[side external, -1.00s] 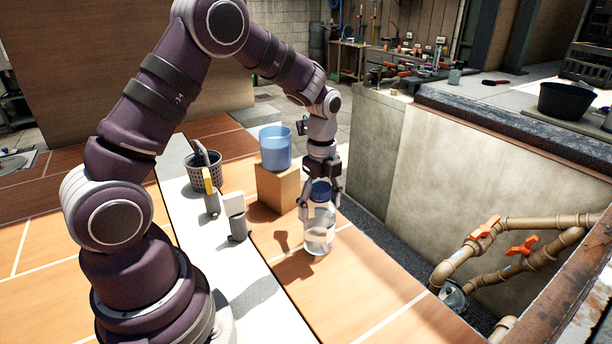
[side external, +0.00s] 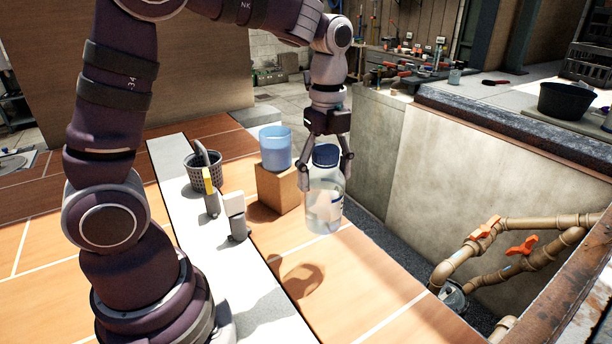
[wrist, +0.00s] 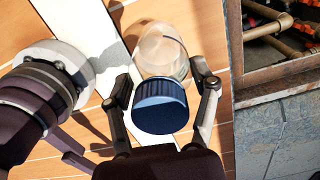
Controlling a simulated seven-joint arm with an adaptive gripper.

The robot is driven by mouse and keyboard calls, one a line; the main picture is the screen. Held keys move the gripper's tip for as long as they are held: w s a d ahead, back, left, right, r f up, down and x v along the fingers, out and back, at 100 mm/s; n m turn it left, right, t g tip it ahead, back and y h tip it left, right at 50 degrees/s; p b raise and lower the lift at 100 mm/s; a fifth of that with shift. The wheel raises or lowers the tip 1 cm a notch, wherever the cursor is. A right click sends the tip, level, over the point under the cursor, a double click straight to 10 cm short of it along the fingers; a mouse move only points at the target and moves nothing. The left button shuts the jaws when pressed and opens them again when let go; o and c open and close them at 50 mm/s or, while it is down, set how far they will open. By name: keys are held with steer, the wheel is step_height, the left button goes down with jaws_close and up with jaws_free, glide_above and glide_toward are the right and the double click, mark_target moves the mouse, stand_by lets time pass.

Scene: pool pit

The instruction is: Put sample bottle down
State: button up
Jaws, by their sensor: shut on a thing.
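The sample bottle (side external: 325,205) is clear with a dark blue cap and some clear liquid inside. My gripper (side external: 325,170) is shut on it from above, one finger on each side near its shoulder. The bottle hangs upright or nearly so above the orange wooden deck, and its shadow falls on the deck apart from it, to the lower left. In the wrist view the blue cap (wrist: 160,106) is between the fingers of my gripper (wrist: 165,88), with the clear body beyond it.
A blue container (side external: 275,148) stands on a wooden block (side external: 277,188) behind the bottle. A grey basket (side external: 203,176) and small white-and-grey items (side external: 235,217) stand on the pale strip. The deck (side external: 345,285) in front is clear. A pit with pipes (side external: 500,250) lies to the right.

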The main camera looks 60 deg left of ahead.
steer(key=s+d+f+m, duration=0.45)
steer(key=s+d, duration=0.25)
steer(key=s, duration=0.3)
steer(key=shift+m, duration=0.25)
steer(key=shift+w+d+f, duration=0.75)
steer(key=shift+w+d, duration=0.1)
steer(key=shift+w, duration=1.5)
steer(key=shift+w+d+f, duration=0.75)
steer(key=shift+w+d, duration=0.05)
steer(key=shift+w, duration=1.55)
steer(key=shift+w+d+f, duration=0.75)
steer(key=shift+w+d, duration=0.1)
steer(key=shift+w, duration=1.5)
steer(key=shift+f, duration=0.15)
steer(key=o, duration=1.2)
